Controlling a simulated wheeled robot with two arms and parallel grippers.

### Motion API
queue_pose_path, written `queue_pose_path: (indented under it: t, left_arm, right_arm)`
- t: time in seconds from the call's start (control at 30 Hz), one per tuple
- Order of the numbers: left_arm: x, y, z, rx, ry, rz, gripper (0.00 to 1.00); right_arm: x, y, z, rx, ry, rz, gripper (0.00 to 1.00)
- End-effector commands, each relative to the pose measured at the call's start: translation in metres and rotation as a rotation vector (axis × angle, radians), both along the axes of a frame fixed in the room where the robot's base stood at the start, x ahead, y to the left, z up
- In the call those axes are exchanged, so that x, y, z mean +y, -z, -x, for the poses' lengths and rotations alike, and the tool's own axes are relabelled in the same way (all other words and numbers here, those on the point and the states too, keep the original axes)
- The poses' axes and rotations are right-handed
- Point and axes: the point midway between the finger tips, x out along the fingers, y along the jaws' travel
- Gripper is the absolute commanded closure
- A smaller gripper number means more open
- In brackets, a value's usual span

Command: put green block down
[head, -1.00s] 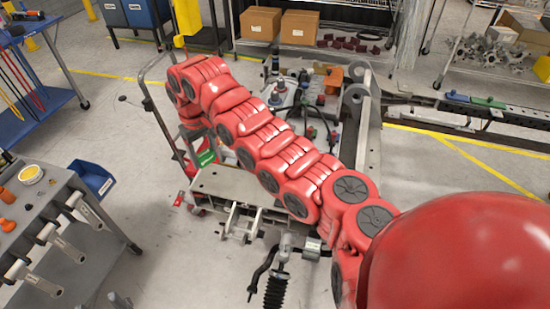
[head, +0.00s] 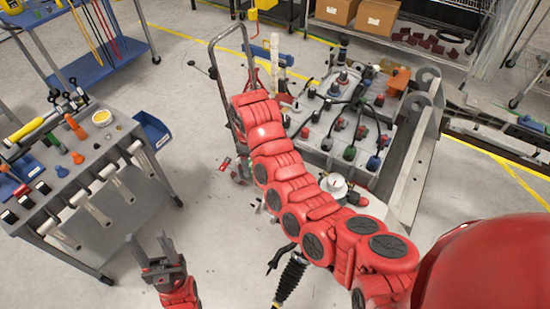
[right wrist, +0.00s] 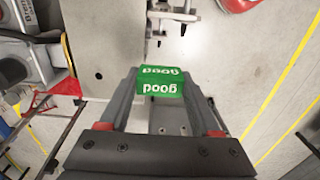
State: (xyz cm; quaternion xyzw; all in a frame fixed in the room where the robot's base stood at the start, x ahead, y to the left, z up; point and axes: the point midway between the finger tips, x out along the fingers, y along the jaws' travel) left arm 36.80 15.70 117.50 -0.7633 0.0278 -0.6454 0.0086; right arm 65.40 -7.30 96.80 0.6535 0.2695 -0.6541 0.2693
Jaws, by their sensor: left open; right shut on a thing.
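The green block (right wrist: 161,80), with upside-down white lettering "good", is between the fingertips of my right gripper (right wrist: 160,92) in the right wrist view. The gripper is shut on it. A grey metal plate (right wrist: 110,75) of the fixture shows behind the block; I cannot tell how large the gap is. In the head view my right arm crosses the middle and hides the block and the right gripper. My left gripper (head: 151,243) is open and empty over bare floor at the lower left.
A grey tool cart (head: 150,195) stands at left with a blue bin (head: 152,132) on its side. The chassis fixture (head: 415,165), with coloured caps and cables, lies behind my right arm. A blue shelf cart (head: 105,62) is at the upper left.

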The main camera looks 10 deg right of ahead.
Motion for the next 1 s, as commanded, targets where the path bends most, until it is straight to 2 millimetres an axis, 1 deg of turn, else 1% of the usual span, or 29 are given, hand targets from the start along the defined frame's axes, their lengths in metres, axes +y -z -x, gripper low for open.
queue_pose_path:
  t: [0.03,0.1,0.17,0.2,0.27,0.3,0.33,0.5,0.67,0.77,0.87,1.0]
  left_arm:
    - [0.000,0.007,0.000,0.000,0.000,0.000,0.50]
    - [0.000,0.017,0.000,0.000,0.000,0.000,0.50]
    - [0.000,0.023,0.000,0.000,0.000,0.000,0.50]
    - [0.000,0.023,0.000,0.000,0.000,0.000,0.50]
    - [0.000,0.025,0.000,0.000,0.000,0.000,0.50]
    - [0.000,0.017,0.000,0.000,0.000,0.000,0.50]
    - [0.000,0.015,0.000,0.000,0.000,0.000,0.50]
    - [0.000,0.011,0.000,0.000,0.000,0.000,0.50]
    - [0.000,0.009,0.000,0.000,0.000,0.000,0.50]
    - [0.000,0.004,0.000,0.000,0.000,0.000,0.50]
    - [0.000,-0.004,0.000,0.000,0.000,0.000,0.50]
    - [0.000,-0.005,0.000,0.000,0.000,0.000,0.50]
  right_arm:
    - [-0.009,0.002,-0.008,-0.006,0.002,0.003,0.89]
    - [-0.020,0.006,-0.017,-0.006,0.000,0.006,0.89]
    - [-0.030,0.007,-0.023,-0.005,0.003,0.002,0.89]
    - [-0.040,0.006,-0.030,-0.002,0.002,0.006,0.89]
    - [-0.054,0.006,-0.039,0.000,0.005,0.001,0.89]
    - [-0.056,0.003,-0.041,0.004,0.001,0.002,0.89]
    - [-0.057,0.002,-0.043,0.000,-0.001,0.001,0.89]
    - [-0.068,0.005,-0.051,-0.001,0.000,-0.001,0.89]
    - [-0.070,0.009,-0.052,0.004,0.001,-0.002,0.89]
    - [-0.070,0.013,-0.052,0.001,0.000,-0.001,0.89]
    - [-0.070,0.023,-0.050,0.006,0.001,-0.001,0.89]
    - [-0.070,0.037,-0.052,0.003,-0.001,0.000,0.89]
